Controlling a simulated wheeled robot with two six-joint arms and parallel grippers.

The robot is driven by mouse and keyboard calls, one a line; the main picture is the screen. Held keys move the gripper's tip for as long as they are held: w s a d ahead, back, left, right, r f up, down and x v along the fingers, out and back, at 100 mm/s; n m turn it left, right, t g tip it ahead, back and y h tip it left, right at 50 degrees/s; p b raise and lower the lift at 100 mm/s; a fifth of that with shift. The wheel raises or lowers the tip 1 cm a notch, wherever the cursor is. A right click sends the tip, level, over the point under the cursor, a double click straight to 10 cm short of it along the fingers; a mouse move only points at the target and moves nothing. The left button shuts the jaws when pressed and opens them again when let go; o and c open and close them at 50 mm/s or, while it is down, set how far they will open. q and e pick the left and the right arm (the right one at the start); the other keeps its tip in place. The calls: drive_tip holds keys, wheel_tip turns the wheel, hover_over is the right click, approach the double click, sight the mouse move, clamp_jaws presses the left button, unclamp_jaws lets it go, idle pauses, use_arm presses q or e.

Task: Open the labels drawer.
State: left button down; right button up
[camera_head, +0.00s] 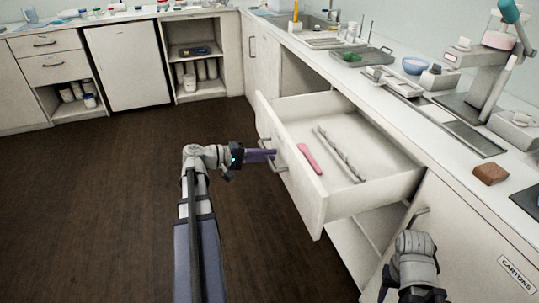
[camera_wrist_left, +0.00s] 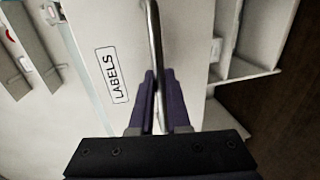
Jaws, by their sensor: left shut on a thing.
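The labels drawer (camera_head: 310,199) is pulled well out from the right-hand counter, its inside showing from above. Its front carries a LABELS plate (camera_wrist_left: 112,75) in the left wrist view. My left gripper (camera_head: 270,155) is at the drawer front, shut on the bar handle (camera_head: 280,169). In the left wrist view, the purple fingers (camera_wrist_left: 153,88) lie on both sides of the metal handle (camera_wrist_left: 154,35). My right arm's wrist end (camera_head: 414,265) shows at the lower right, near the lower cabinet; its fingers cannot be made out clearly.
A pink item (camera_head: 309,157) and a long metal item (camera_head: 340,155) lie in the drawer. A cabinet front labelled CARTONS (camera_head: 517,275) is at the lower right. The counter (camera_head: 400,115) holds several items, including a blue bowl (camera_head: 415,66). The dark floor (camera_head: 110,200) at left is clear.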

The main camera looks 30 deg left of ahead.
use_arm(q)
drive_tip(key=c, duration=0.9)
unclamp_jaws()
drive_tip(key=p+v, duration=0.1)
drive_tip(key=v, duration=0.6)
drive_tip(key=shift+s+a+p, duration=0.25)
drive_tip(key=shift+s+p, duration=0.05)
